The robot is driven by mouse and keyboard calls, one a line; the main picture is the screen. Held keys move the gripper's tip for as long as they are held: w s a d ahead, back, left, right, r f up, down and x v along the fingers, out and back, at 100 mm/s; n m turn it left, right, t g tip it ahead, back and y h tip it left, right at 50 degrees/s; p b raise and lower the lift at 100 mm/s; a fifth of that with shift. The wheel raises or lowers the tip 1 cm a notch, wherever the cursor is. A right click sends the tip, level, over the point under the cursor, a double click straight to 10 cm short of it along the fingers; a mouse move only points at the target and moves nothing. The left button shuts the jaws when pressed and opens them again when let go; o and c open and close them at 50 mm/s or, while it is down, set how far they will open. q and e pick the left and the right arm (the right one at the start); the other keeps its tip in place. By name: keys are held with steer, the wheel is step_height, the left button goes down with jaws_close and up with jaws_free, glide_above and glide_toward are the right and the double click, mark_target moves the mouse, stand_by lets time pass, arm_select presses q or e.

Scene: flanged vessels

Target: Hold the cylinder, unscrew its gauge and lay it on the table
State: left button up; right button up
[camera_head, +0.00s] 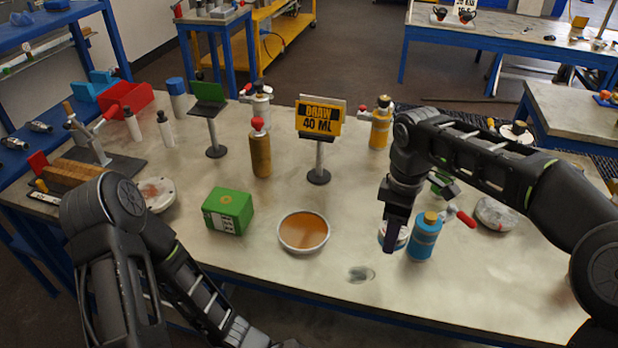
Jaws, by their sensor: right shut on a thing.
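A blue cylinder (425,238) with a brass-coloured top stands upright on the table, right of centre. A red-handled fitting (462,216) shows just behind its right side. My right gripper (391,246) points down just left of the blue cylinder, low over the table. It is shut on a round white-faced piece (402,238) that looks like a gauge; the fingers partly cover it, and I cannot tell whether it touches the table. My left arm comes in at the lower left and its gripper is outside the picture.
An orange-filled dish (303,233), a green box (228,210) and a brown cylinder (260,152) stand left of centre. A "DRAW 40 ML" sign (320,119) and a yellow cylinder (380,127) stand farther back.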

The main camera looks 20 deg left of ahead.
steer(key=d+m, duration=0.1)
steer(key=m, duration=0.1)
steer(key=d+f+m, duration=0.1)
steer(key=shift+w+d+m, duration=0.1)
steer(key=shift+d+m, duration=0.05)
steer(key=shift+m, duration=0.25)
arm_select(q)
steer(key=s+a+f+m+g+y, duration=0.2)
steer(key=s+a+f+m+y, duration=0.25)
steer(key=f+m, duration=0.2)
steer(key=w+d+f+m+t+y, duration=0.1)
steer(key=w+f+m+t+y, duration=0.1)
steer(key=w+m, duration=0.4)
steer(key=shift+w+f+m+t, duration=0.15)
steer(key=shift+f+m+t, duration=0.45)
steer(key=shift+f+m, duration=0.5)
arm_select(e)
steer(key=d+f+m, duration=0.2)
steer(key=d+m, duration=0.4)
steer(key=d, duration=0.1)
steer(key=s+d+f+m, duration=0.1)
steer(key=d+f+m, duration=0.1)
steer(key=d+m, duration=0.4)
steer(key=shift+d+f+m, duration=0.3)
steer(key=shift+d+f, duration=0.05)
steer(key=shift+d, duration=0.9)
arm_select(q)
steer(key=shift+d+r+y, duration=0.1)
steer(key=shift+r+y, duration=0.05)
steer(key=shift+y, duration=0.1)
